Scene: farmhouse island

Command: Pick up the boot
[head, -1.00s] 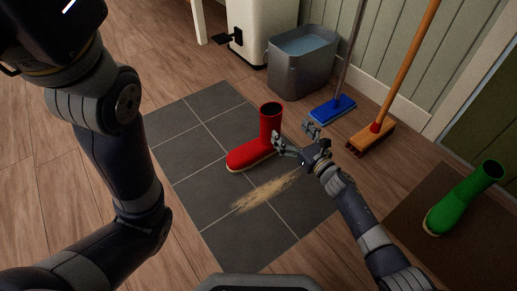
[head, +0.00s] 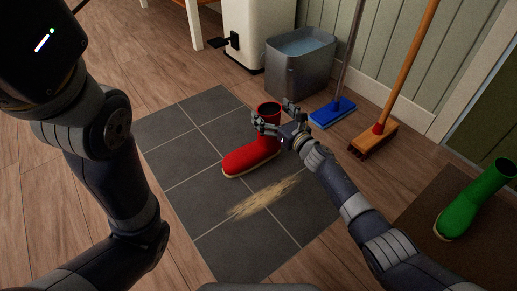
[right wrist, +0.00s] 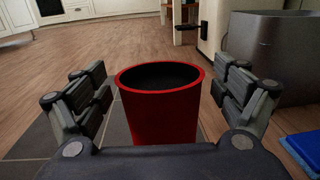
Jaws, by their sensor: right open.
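A red boot (head: 250,157) with a pale sole stands upright on the dark tiles, its toe to the lower left. My right gripper (head: 278,118) is at the boot's shaft near the top. In the right wrist view the shaft (right wrist: 163,113) stands between the two open fingers (right wrist: 162,97), with a gap visible on each side. A green boot (head: 473,200) leans on the brown mat at the right. My left arm shows at the left, but its gripper fingers are out of view.
A grey bucket of water (head: 299,67) stands behind the boot. A blue mop (head: 333,111) and a wooden broom (head: 374,139) lean at the wall close to my right arm. A sandy spill (head: 265,197) lies on the tiles (head: 185,160). A white bin (head: 252,30) is at the back.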

